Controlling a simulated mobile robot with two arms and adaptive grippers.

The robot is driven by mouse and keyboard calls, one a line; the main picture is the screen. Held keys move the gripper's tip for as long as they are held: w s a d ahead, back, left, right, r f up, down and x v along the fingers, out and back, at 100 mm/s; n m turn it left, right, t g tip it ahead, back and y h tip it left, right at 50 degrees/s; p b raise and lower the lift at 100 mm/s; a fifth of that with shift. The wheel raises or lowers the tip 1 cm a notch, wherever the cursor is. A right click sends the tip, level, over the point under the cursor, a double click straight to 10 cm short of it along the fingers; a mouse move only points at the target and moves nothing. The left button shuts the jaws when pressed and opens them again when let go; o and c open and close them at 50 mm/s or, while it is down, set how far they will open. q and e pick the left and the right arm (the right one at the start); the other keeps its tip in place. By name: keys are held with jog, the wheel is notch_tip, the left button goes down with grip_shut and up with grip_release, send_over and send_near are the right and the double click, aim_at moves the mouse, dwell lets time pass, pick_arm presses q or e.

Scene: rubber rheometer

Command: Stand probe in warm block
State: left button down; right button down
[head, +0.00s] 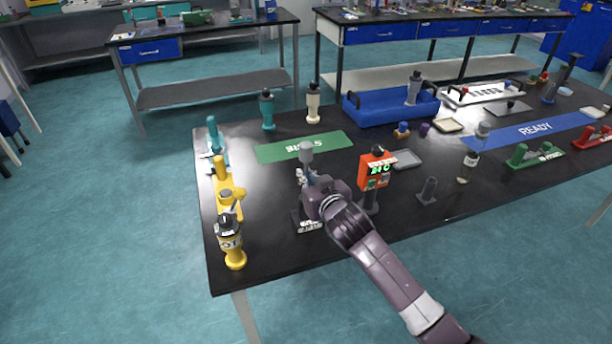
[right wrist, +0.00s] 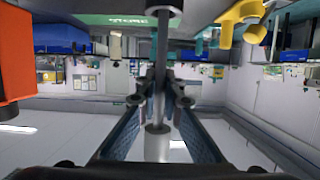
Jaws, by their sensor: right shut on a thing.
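My right gripper (head: 311,181) is shut on a grey probe (head: 306,153) and holds it about upright, with its wide grey head above the fingers. In the right wrist view, which is upside down, the fingers (right wrist: 160,99) close on the probe's thin rod (right wrist: 161,45). A dark base with a white label (head: 309,225) lies just below the gripper and may be the warm block; the arm hides part of it. I cannot tell whether the probe's lower end is inside it or above it. My left gripper is not in view.
An orange device with a green display (head: 377,169) stands close right of the gripper. Yellow fixtures (head: 229,202) stand to the left. A green mat (head: 305,146) lies behind. A blue tray (head: 375,108) and a blue READY mat (head: 532,131) are farther right.

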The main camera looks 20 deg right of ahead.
jog(key=shift+f, duration=0.2)
jog(key=c, duration=2.1)
grip_release()
jog(key=b+v, duration=0.1)
jog(key=v, duration=1.1)
jog(key=shift+r, duration=0.15)
